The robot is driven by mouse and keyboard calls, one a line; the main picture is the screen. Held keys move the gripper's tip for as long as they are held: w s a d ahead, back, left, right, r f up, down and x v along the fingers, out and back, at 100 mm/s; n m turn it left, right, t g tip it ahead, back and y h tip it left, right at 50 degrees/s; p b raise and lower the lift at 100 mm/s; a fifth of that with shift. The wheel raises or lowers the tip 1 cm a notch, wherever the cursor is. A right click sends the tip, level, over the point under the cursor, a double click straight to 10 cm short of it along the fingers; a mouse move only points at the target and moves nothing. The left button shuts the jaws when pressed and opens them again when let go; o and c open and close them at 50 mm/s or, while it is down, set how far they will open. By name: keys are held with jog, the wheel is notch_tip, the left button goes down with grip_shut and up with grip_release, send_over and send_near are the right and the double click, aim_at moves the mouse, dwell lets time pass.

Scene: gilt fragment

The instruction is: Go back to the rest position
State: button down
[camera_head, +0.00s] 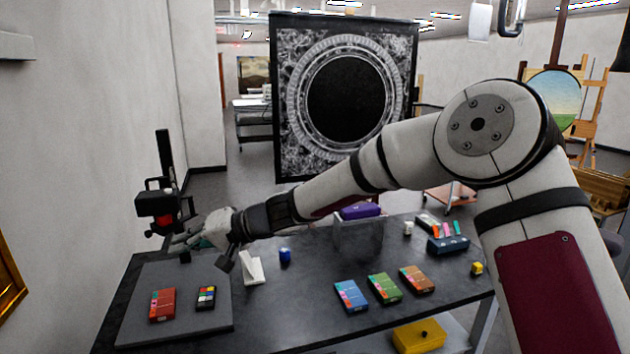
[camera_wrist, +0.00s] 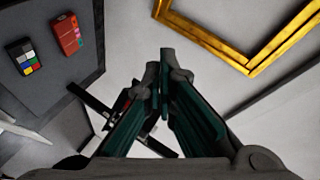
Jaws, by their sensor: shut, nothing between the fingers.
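My gripper (camera_head: 197,238) hangs over the left end of the dark table, at the end of my outstretched arm. In the wrist view my gripper (camera_wrist: 160,78) has its fingers together with nothing held between them. Below it on a grey mat (camera_head: 217,322) lie a red box (camera_head: 162,305) and a small colour chart (camera_head: 206,297). The same red box (camera_wrist: 66,34) and colour chart (camera_wrist: 25,57) show at the upper left of the wrist view, apart from the fingers.
A black upright device (camera_head: 160,200) stands close behind my gripper. A white stand (camera_head: 251,268) and blue item (camera_head: 285,255) are to its right. Blue (camera_head: 351,295), green (camera_head: 385,288) and orange (camera_head: 417,279) boxes lie further right. A gold frame (camera_head: 8,280) is at the left wall.

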jog(key=s+d+r+m+t+h, duration=0.1)
jog(key=s+d+h, duration=0.3)
jog(key=s+d, duration=0.5)
jog(key=s+d+r+m+t+h, duration=0.1)
jog(key=s+d+r+h, duration=0.3)
jog(key=s+d, duration=0.6)
jog(key=s+d+r+m+t+h, duration=0.1)
jog(key=s+d+h, duration=0.4)
jog(key=d, duration=2.2)
jog(key=s+r+t, duration=0.1)
jog(key=s, duration=0.3)
jog(key=shift+s+r+m+h, duration=0.2)
jog(key=shift+s+m+h, duration=0.2)
